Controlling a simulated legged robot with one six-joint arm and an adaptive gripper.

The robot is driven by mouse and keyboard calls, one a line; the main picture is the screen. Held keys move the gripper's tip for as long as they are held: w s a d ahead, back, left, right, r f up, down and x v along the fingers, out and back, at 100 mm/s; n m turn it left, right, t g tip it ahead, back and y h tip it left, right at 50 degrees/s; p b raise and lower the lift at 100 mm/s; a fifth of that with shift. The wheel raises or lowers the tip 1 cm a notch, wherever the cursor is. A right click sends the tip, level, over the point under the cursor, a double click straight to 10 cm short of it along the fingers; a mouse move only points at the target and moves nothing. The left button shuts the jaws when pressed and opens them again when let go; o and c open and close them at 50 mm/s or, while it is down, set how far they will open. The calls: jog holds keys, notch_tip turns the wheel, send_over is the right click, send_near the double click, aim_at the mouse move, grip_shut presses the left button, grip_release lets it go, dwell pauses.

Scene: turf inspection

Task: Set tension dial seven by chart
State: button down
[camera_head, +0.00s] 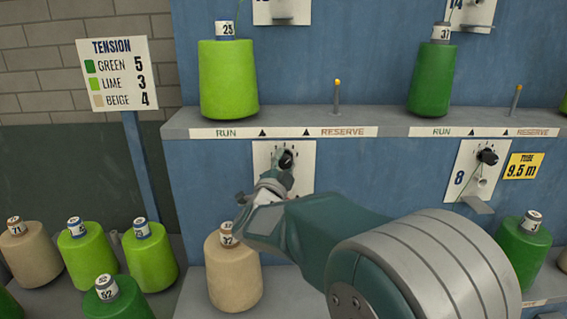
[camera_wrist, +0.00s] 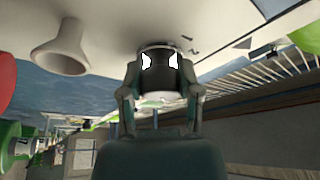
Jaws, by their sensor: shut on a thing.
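My gripper (camera_head: 279,174) is shut on the black knob of a tension dial (camera_head: 288,158) on the left white plate (camera_head: 262,156). In the wrist view my two fingers (camera_wrist: 160,97) close on both sides of the dark round knob (camera_wrist: 162,75). The plate's number is hidden, and the pointer's setting cannot be read. The tension chart (camera_head: 119,74) at the upper left reads green 5, lime 3, beige 4. A lime cone labelled 25 (camera_head: 228,80) stands on the shelf above the plate, over RUN. A beige cone (camera_head: 234,275) stands below, partly behind my arm.
Dial plate 8 (camera_head: 470,170) is to the right, beside a yellow 9.5 m tag (camera_head: 524,166). A green cone (camera_head: 432,80) stands on the upper shelf (camera_head: 385,121). Thin posts (camera_head: 336,98) rise from that shelf. A pale funnel-shaped guide (camera_wrist: 62,50) sits beside the knob in the wrist view.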

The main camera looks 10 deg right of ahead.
dwell(0.5)
jog(key=shift+c, duration=1.4)
grip_release()
jog(key=v, duration=1.2)
jog(key=shift+w+f, duration=0.1)
jog(key=shift+w, duration=0.05)
